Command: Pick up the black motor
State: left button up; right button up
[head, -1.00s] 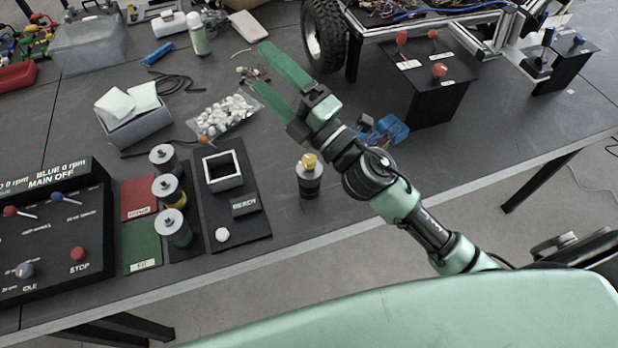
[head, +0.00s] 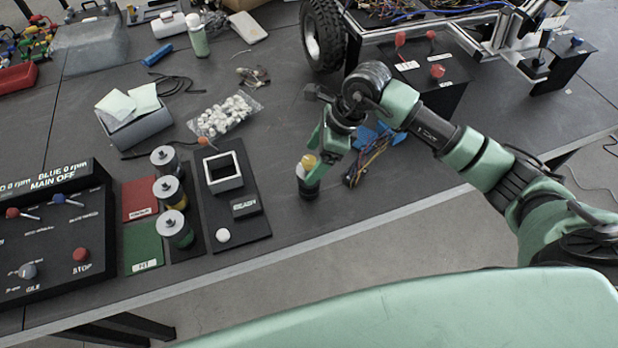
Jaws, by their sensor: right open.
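The black motor (head: 307,188) stands upright on the table, with a brass-yellow top (head: 308,161). It is right of the black plate with the square holder. My right gripper (head: 315,168) is open and points down at the motor. Its green fingers overlap the motor's right side in the picture and partly hide it. I cannot tell whether they touch it or are around it. My left gripper is not in view.
Three other motors (head: 175,229) stand in a row at the left, beside the square holder (head: 222,173) and the control panel (head: 50,235). A blue part with wires (head: 370,158) lies close right of the gripper. The table's front edge is near.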

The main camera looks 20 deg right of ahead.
aim_at(304, 166)
jog(key=p+x, duration=0.1)
jog(key=x, duration=0.1)
jog(key=p+x, duration=0.1)
jog(key=x, duration=0.1)
jog(key=shift+w+a+f, duration=0.2)
jog(key=shift+w, duration=0.25)
jog(key=shift+a+f, duration=0.1)
jog(key=shift+f, duration=0.3)
grip_shut()
jog(key=shift+w+r, duration=0.15)
jog(key=shift+w, duration=0.05)
